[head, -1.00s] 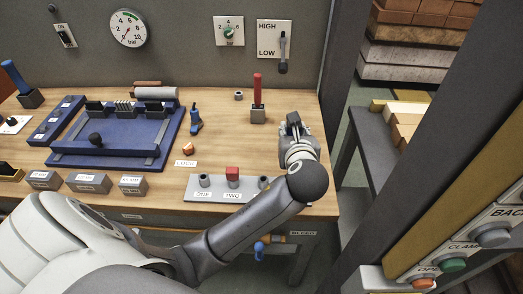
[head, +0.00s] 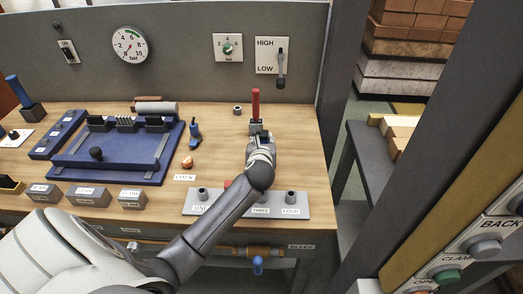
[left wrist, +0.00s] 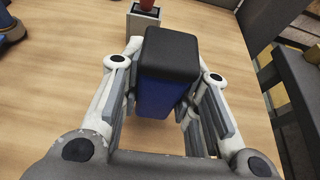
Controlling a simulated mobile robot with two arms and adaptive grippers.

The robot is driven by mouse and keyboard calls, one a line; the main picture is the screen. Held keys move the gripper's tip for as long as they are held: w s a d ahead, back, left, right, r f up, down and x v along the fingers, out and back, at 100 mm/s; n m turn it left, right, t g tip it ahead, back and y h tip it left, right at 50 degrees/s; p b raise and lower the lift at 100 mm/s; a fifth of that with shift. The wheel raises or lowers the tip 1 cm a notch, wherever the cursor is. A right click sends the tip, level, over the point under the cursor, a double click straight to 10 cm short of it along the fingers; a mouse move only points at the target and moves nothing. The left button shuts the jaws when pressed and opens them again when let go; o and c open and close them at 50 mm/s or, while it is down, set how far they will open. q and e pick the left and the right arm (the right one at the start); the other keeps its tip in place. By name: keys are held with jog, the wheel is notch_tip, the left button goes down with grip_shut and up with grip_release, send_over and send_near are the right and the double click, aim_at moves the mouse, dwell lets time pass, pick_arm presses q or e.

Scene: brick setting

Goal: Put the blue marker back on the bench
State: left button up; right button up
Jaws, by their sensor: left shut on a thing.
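My left gripper (head: 261,136) is over the right part of the wooden bench (head: 298,150), just in front of a red handle on a grey block (head: 255,108). In the left wrist view, the left gripper (left wrist: 168,105) is shut on a blue block-like piece with a black top, which I take as the blue marker (left wrist: 168,80). Its lower end is hidden, and I cannot tell whether it touches the bench (left wrist: 60,75). In the head view the marker is hidden by the gripper. My right gripper is not in view.
A labelled grey strip with sockets (head: 273,209) lies at the bench's front edge, partly behind my arm. A blue fixture (head: 115,165) and small blue tool (head: 195,132) are to the left. A dark post (head: 345,60) stands right. The bench's right end is mostly clear.

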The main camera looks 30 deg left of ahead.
pick_arm(q)
jog(key=shift+a+f, duration=0.2)
jog(key=shift+f, duration=1.55)
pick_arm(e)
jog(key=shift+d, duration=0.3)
pick_arm(q)
jog(key=o, duration=0.8)
jog(key=shift+f, duration=0.15)
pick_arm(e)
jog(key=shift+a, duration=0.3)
pick_arm(q)
jog(key=shift+s+d+r, duration=0.1)
jog(key=shift+r, duration=0.1)
jog(key=v, duration=1.1)
jog(key=shift+s+d+r, duration=0.1)
jog(key=shift+s+d, duration=0.05)
jog(key=shift+s, duration=0.2)
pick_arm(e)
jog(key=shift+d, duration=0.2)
